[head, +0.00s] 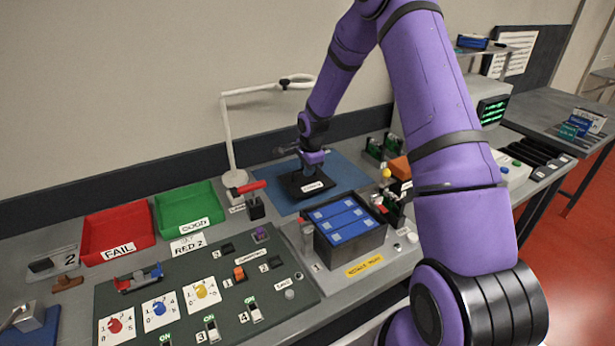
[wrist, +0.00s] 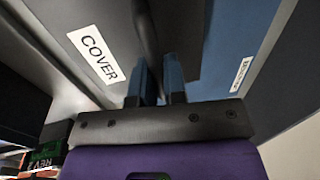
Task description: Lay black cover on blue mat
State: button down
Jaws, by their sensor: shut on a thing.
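The black cover (head: 294,187), with a white label, is over the blue mat (head: 348,172) in the head view. I cannot tell whether it touches the mat or hangs just above it. In the wrist view the cover (wrist: 68,22) bears the word COVER, and the blue mat (wrist: 228,50) with its own label shows to the right. My gripper (head: 311,170) is above the cover, its fingers pointing down. In the wrist view my gripper (wrist: 160,72) is shut on the cover's dark raised handle.
An open box with blue cells (head: 345,222) stands in front of the mat. A lamp (head: 233,150) and a red-handled switch (head: 254,205) stand to the left. Red FAIL (head: 117,232) and green (head: 188,208) bins lie farther left. Small parts crowd the mat's right side.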

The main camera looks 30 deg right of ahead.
jog(key=shift+f, duration=1.5)
jog(key=c, duration=1.2)
grip_release()
jog(key=shift+f, duration=0.1)
jog(key=shift+o, duration=0.2)
